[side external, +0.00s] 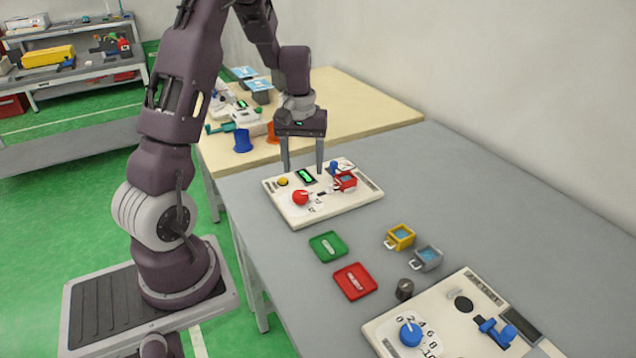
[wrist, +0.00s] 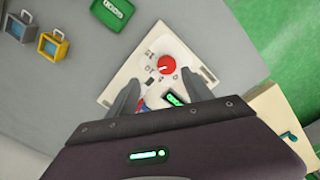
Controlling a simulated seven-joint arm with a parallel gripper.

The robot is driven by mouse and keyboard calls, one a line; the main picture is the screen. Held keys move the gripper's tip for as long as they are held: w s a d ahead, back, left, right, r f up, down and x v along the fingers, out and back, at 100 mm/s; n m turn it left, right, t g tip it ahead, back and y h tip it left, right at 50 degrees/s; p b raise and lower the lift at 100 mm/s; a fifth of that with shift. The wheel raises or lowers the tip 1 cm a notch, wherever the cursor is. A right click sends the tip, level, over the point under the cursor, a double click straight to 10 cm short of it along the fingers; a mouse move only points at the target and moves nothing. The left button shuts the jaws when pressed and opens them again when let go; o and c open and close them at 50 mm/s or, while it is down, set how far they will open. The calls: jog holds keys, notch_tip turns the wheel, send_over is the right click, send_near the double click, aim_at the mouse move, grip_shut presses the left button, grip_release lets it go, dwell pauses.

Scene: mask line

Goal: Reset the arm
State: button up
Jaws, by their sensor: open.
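My gripper (side external: 302,168) is open and empty, pointing down above the back part of a white panel (side external: 325,207). The panel carries a red knob (side external: 300,197), a yellow button (side external: 282,181), a green-lit display (side external: 306,176) and a blue part (side external: 334,168). The gripper body and fingers hide part of the panel there.
A second panel with a blue knob (side external: 411,333) is at the front. The table's right side is clear.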

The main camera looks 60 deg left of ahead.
jog(key=s+d+r+m+t, duration=0.15)
jog(key=d+r+m, duration=0.25)
jog(key=d+r, duration=0.7)
jog(key=s+d+r+m+t, duration=0.2)
jog(key=s+d+r+m, duration=0.1)
jog(key=s+d, duration=0.3)
jog(key=s+d+r+m+t, duration=0.2)
jog(key=s+d+r+m, duration=0.1)
jog(key=s+d, duration=0.4)
jog(key=shift+s+d+m, duration=0.2)
jog(key=shift+s+m, duration=0.3)
jog(key=shift+s, duration=0.75)
